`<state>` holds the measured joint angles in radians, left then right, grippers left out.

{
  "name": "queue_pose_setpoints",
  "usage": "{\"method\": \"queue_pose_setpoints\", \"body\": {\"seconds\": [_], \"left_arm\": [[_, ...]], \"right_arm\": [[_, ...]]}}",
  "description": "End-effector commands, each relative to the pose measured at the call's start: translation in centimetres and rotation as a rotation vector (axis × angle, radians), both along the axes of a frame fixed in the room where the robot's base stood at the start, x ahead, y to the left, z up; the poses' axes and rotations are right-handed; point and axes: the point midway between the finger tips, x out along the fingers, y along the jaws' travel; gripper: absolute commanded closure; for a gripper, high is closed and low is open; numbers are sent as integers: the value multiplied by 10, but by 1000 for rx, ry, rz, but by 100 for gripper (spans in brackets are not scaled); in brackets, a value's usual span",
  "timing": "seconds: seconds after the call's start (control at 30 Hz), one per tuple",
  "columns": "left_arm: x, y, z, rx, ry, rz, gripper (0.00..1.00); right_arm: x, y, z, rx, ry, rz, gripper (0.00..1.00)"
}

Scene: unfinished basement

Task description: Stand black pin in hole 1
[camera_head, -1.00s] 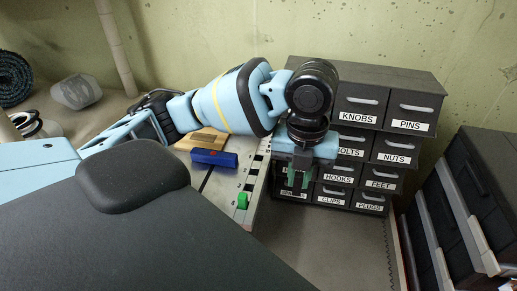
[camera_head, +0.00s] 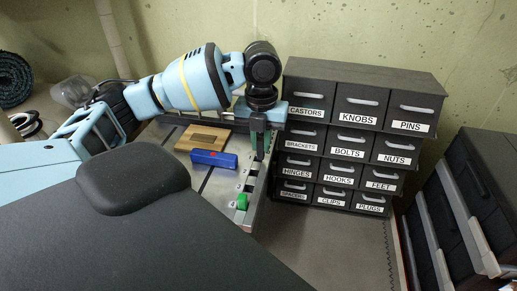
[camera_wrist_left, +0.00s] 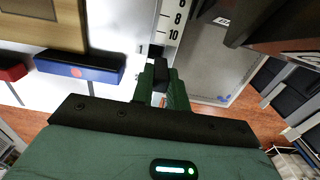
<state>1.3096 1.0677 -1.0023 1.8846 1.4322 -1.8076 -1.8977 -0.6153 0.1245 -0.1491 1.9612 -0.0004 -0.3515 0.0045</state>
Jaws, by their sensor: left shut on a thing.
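My left gripper (camera_head: 260,148) points down over the right part of the metal board (camera_head: 222,188), left of the drawer cabinet. In the left wrist view its green fingers (camera_wrist_left: 161,88) are shut on a small black thing, which I take for the black pin (camera_wrist_left: 160,74). Most of the pin is hidden by the fingers. A white strip (camera_wrist_left: 171,22) with numbers including 8 and 10 lies beyond the fingertips. A small mark like a 1 shows left of it. Hole 1 itself cannot be made out. My right gripper is not in view.
A blue box (camera_head: 213,159) with a red dot and a wooden block (camera_head: 203,138) sit on the board, left of the gripper. The labelled drawer cabinet (camera_head: 352,100) stands close on the right.

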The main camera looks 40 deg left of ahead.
Motion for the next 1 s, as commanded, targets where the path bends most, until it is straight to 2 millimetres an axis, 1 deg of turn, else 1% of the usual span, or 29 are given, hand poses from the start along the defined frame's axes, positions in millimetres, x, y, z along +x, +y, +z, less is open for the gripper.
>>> {"method": "queue_pose_setpoints", "body": {"seconds": [0.07,0.1,0.2,0.33,0.67,1.0], "left_arm": [[3,10,-1,1,0,7,100],[3,12,-5,2,2,4,100],[2,11,-21,2,0,2,100],[3,11,-33,1,-2,2,100],[2,10,-37,2,-1,2,100],[2,10,-47,0,1,2,100]], "right_arm": [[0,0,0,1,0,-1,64],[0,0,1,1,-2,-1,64],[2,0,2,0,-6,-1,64],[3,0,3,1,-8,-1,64],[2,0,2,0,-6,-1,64],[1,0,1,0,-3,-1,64]]}}
